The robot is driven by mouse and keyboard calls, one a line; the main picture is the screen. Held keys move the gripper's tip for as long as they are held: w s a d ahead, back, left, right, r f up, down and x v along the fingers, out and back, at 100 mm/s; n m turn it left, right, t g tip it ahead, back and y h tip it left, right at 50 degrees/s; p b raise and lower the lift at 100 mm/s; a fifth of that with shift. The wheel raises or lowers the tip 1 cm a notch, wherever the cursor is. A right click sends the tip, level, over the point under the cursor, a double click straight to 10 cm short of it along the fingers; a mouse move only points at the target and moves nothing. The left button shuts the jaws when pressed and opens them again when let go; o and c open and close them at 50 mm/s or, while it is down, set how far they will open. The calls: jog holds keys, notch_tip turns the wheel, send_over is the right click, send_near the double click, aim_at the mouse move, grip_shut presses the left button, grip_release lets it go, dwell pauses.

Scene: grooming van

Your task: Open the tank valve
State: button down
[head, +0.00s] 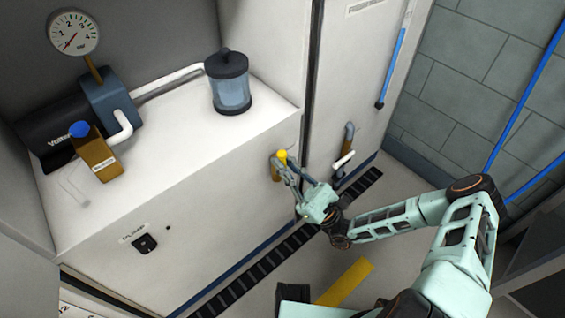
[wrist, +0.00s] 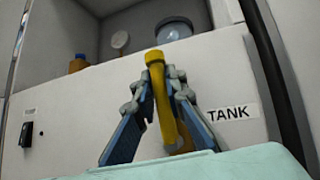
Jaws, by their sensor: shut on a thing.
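The tank valve has a yellow handle (wrist: 155,58) that stands up between the fingers in the wrist view, beside a "TANK" label (wrist: 232,113). In the head view the yellow handle (head: 282,155) shows at the right end of the white cabinet's front. My gripper (head: 283,166) is at the valve and shut on the handle. In the wrist view its two fingers (wrist: 160,85) press on the handle from both sides. The fingers and the handle hide most of the valve body.
A white cabinet (head: 200,190) carries a pump (head: 108,100), a gauge (head: 73,33) and a clear filter jar (head: 229,88). A pump switch (head: 145,243) sits on its front. A white-handled tap (head: 344,160) is right of the valve. A floor grate (head: 262,268) runs along the cabinet base.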

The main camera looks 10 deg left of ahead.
dwell(0.3)
jog(key=c, duration=2)
grip_release()
jog(key=shift+o, duration=0.2)
jog(key=v, duration=0.7)
jog(key=shift+d+f, duration=0.2)
jog(key=shift+f, duration=0.05)
jog(key=shift+g, duration=0.3)
